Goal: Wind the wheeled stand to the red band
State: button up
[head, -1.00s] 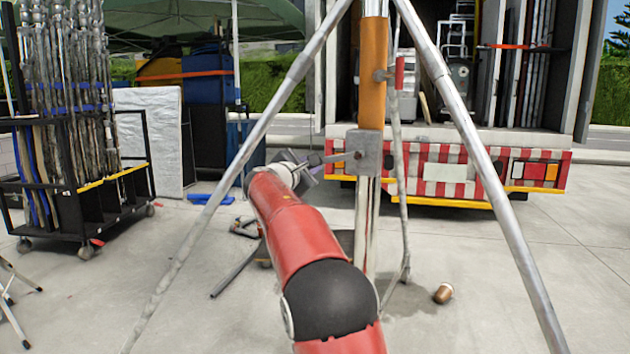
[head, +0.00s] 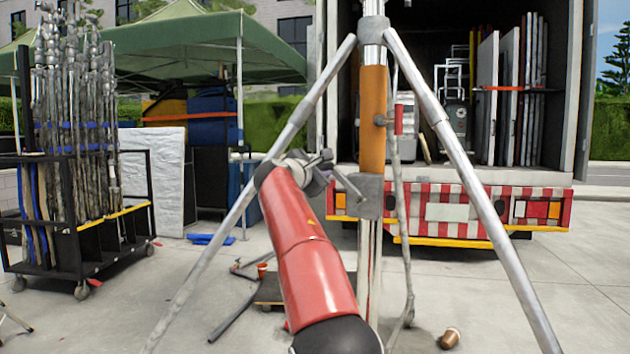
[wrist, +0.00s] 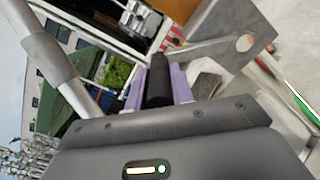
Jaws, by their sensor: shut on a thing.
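The stand (head: 517,270) is a silver tripod with spread legs and an upright centre column; its wheels are out of view. An orange-brown sleeve (head: 372,120) wraps the column. A small red piece (head: 399,120) sits on a bracket beside it; I cannot tell whether this is the red band. A grey crank box (head: 371,197) is on the column below the sleeve, with a crank arm (head: 348,184) pointing up and left, also seen in the wrist view (wrist: 215,50). My gripper (head: 320,172) is shut on the black crank handle (wrist: 158,82), between purple pads.
A truck with a red-and-white striped tail (head: 445,212) stands behind the stand. A rack of poles (head: 75,200) is at left. A low dark board (head: 275,292), a loose bar (head: 233,318) and a copper-coloured can (head: 450,338) lie on the concrete.

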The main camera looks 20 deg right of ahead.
jog(key=s+r, duration=0.1)
jog(key=s+d+r, duration=0.2)
jog(key=shift+d+r, duration=0.25)
jog(key=shift+r, duration=0.1)
jog(key=s+d, duration=0.1)
jog(key=s+d+r, duration=0.1)
jog(key=shift+s+d, duration=0.15)
jog(key=shift+s, duration=0.15)
jog(key=shift+s+d+f+b, duration=0.1)
jog(key=shift+s+d+b, duration=0.3)
grip_shut()
jog(key=shift+s+d+f+b, duration=0.15)
jog(key=shift+s+d+f, duration=0.1)
jog(key=shift+s+d, duration=0.3)
jog(key=shift+s+d+f+b, duration=0.15)
jog(key=shift+s+d+f, duration=0.05)
jog(key=shift+s+d, duration=0.35)
jog(key=shift+c, duration=0.5)
grip_release()
jog(key=shift+f, duration=0.15)
jog(key=o, duration=1.1)
jog(key=shift+o, duration=0.2)
